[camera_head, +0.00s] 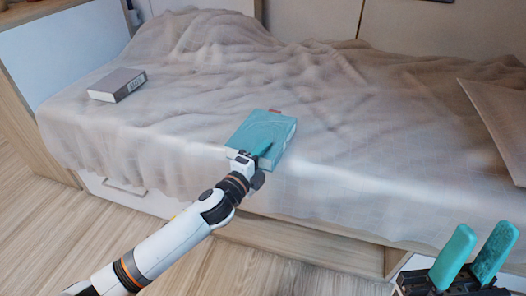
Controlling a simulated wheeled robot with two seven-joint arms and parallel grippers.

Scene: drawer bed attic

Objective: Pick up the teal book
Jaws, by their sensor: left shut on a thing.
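The teal book (268,131) lies on the beige blanket near the front edge of the bed, at the middle of the view. My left gripper (262,152) is at the book's near side, shut on it. The fingers are partly hidden against the book's similar colour. I cannot tell whether the book is lifted clear of the blanket. My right gripper (474,254) is at the lower right, away from the book, with its two teal fingers apart and nothing between them.
A grey-brown book (117,85) lies on the blanket (330,85) at the left. A beige cushion or panel (500,115) is at the right edge. A drawer front with a handle (124,187) is below the bed. Wooden floor (50,240) lies in front.

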